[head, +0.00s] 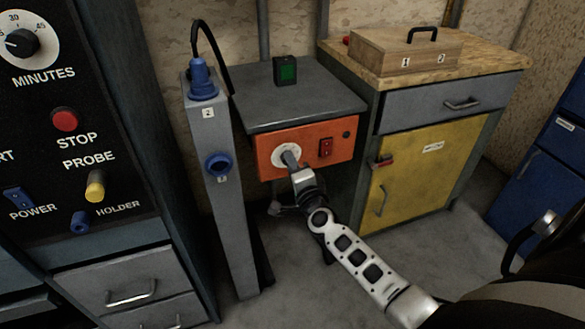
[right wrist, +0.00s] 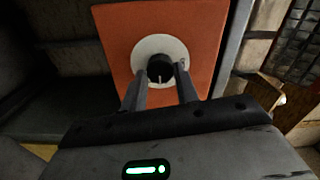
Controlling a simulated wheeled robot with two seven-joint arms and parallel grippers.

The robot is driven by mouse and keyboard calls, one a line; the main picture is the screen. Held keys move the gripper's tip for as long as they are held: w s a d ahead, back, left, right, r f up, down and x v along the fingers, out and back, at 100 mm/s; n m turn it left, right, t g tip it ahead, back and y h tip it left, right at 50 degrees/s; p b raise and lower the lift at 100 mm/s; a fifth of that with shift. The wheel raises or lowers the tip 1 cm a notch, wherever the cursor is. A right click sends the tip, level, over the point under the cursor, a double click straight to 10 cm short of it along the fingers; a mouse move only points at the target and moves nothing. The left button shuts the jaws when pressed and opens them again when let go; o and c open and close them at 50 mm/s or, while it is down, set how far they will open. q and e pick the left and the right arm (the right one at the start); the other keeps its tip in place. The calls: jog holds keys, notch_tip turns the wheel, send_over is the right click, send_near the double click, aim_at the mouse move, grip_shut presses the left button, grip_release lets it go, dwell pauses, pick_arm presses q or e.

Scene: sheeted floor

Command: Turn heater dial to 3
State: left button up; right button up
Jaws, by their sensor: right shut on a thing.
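The heater dial is a black knob (right wrist: 160,67) on a round white plate (right wrist: 146,48) set in an orange panel (right wrist: 118,28). In the head view, the white plate (head: 279,155) is at the left of the orange panel (head: 335,138). My right gripper (head: 291,160) reaches it from the front. In the right wrist view, the fingers of my right gripper (right wrist: 161,76) stand on either side of the knob and are shut on it. A pale mark on the knob points down in that view. No scale numbers can be read. My left gripper is out of view.
A red switch (head: 326,147) is right of the dial. A grey post (head: 230,235) with blue plugs stands close at the left. A black box with a green screen (head: 286,71) sits on the grey top. A yellow-doored cabinet (head: 415,175) is at right.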

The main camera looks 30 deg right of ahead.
jog(key=shift+m+b, duration=0.55)
jog(key=shift+m, duration=2.15)
jog(key=o, duration=1)
jog(key=v, duration=1.6)
